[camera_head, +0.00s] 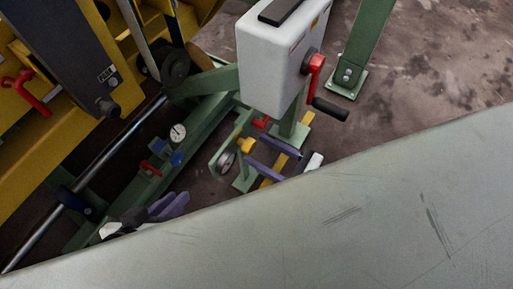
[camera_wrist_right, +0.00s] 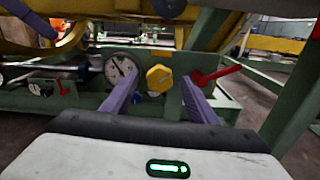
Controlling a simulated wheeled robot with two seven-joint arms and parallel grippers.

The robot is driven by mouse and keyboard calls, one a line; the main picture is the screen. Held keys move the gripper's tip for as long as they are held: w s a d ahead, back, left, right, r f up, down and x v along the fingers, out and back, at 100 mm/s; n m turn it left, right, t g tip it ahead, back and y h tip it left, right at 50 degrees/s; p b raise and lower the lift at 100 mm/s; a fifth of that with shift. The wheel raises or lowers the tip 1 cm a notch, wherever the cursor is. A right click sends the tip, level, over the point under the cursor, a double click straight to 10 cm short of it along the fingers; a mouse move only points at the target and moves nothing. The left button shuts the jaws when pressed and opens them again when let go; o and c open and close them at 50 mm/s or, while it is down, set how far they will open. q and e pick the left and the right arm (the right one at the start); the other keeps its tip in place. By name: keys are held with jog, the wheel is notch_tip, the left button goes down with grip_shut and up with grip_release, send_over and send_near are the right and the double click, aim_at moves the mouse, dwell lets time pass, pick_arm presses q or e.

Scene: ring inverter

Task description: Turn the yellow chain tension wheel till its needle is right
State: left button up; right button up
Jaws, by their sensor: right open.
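The yellow chain tension wheel (camera_wrist_right: 159,78) is a small knob between my right gripper's two purple fingers in the right wrist view. It also shows in the head view (camera_head: 246,146), just past the fingertips. My right gripper (camera_head: 262,153) is open, with a gap on both sides of the wheel; its fingers also show in the right wrist view (camera_wrist_right: 159,92). A round white dial (camera_wrist_right: 120,68) sits left of the wheel, partly behind the left finger. Its needle is too small to read. My left gripper (camera_head: 167,205) is low at left in the head view, its opening unclear.
A red lever (camera_wrist_right: 215,74) sits right of the wheel. Another dial (camera_head: 178,132), a blue knob (camera_head: 177,158) and a red handle (camera_head: 151,168) are on the green frame to the left. A white box (camera_head: 275,60) with a red crank (camera_head: 314,68) stands above my right gripper.

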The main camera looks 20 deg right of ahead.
jog(key=shift+x, duration=1.05)
jog(key=shift+c, duration=0.2)
jog(key=c, duration=1)
jog(key=shift+c, duration=0.2)
jog(key=shift+m, duration=0.3)
